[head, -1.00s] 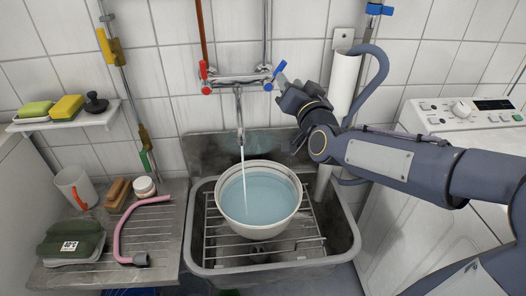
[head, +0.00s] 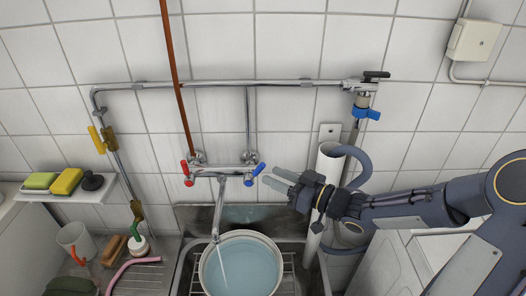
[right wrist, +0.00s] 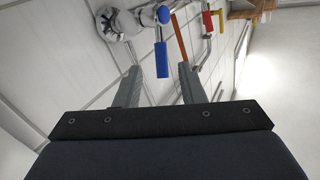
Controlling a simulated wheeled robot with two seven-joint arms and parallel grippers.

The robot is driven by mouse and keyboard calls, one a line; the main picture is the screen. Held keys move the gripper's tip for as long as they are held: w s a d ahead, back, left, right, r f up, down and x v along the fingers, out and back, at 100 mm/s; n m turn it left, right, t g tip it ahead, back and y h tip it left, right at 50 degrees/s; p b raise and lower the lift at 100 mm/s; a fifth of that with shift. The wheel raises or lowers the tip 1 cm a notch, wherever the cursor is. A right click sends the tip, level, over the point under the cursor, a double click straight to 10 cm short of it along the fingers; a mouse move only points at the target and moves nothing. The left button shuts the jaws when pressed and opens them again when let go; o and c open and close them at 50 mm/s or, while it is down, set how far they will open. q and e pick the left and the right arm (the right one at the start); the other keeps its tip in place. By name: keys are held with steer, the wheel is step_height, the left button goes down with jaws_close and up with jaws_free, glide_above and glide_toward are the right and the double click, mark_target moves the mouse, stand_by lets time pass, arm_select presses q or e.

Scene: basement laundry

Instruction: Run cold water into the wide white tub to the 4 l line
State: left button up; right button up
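The wide white tub (head: 205,271) stands in the sink under the tap and holds bluish water (head: 243,268); the bottom edge of the head view cuts it off. I cannot make out a 4 l line. A thin stream (head: 221,262) falls from the spout (head: 216,222) into the tub. The tap has a red handle (head: 187,174) at left and a blue handle (head: 256,171) at right. My right gripper (head: 276,179) is just right of the blue handle. In the right wrist view its fingers (right wrist: 160,74) are apart and empty, with the blue handle (right wrist: 162,58) beyond them. My left gripper is out of view.
A shelf with sponges (head: 67,181) is at left. A pink hose (head: 130,268) lies on the drainboard.

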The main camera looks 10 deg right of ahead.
mark_target(253, 177)
steer(key=x, duration=0.7)
steer(key=shift+w+a, duration=0.15)
steer(key=shift+a, duration=0.2)
jaws_close()
steer(key=shift+p, duration=0.3)
